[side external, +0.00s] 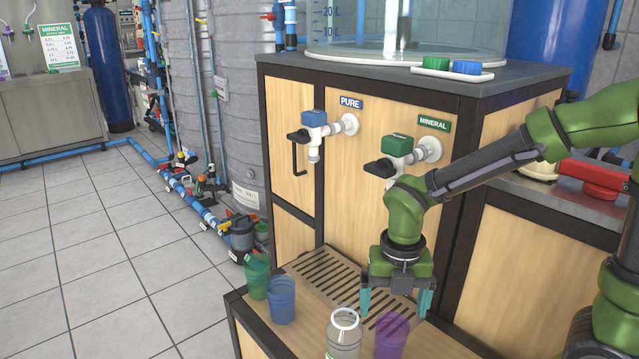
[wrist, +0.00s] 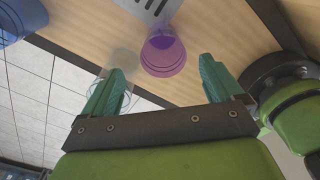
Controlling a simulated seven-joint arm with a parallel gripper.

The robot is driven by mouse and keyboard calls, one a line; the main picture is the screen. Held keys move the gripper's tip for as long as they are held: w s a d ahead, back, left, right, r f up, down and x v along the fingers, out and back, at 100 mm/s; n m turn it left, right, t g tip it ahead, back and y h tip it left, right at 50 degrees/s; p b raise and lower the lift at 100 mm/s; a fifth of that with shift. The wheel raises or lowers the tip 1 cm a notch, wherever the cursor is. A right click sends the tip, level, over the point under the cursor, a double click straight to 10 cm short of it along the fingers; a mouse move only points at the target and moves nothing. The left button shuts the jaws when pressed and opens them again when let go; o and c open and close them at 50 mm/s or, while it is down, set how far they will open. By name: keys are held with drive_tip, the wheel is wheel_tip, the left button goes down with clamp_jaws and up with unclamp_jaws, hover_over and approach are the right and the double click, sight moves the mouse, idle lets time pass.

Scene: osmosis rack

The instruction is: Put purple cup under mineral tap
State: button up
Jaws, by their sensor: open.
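The translucent purple cup (side external: 391,336) stands on the low wooden shelf at the front. In the wrist view the purple cup (wrist: 163,55) shows beyond the fingers, between their lines. My gripper (side external: 397,308) points down just above and behind the purple cup, with its teal fingers apart and nothing between them. The fingers (wrist: 160,85) also show spread in the wrist view. The mineral tap (side external: 397,150), with a green top and black lever, sticks out of the cabinet front beside the green MINERAL label (side external: 433,123). The slotted drip grate (side external: 325,275) lies below the taps.
A clear bottle or jar (side external: 344,335) stands directly left of the purple cup. A blue cup (side external: 282,300) and a green cup (side external: 257,276) stand at the shelf's left side. The pure tap (side external: 318,130) is left of the mineral tap. The grate looks clear.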

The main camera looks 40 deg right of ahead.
sight(391, 335)
drive_tip(key=f, duration=0.8)
drive_tip(key=shift+s+d+f, duration=0.1)
drive_tip(key=shift+s+f, duration=0.1)
drive_tip(key=c, duration=1.2)
drive_tip(key=shift+r, duration=0.1)
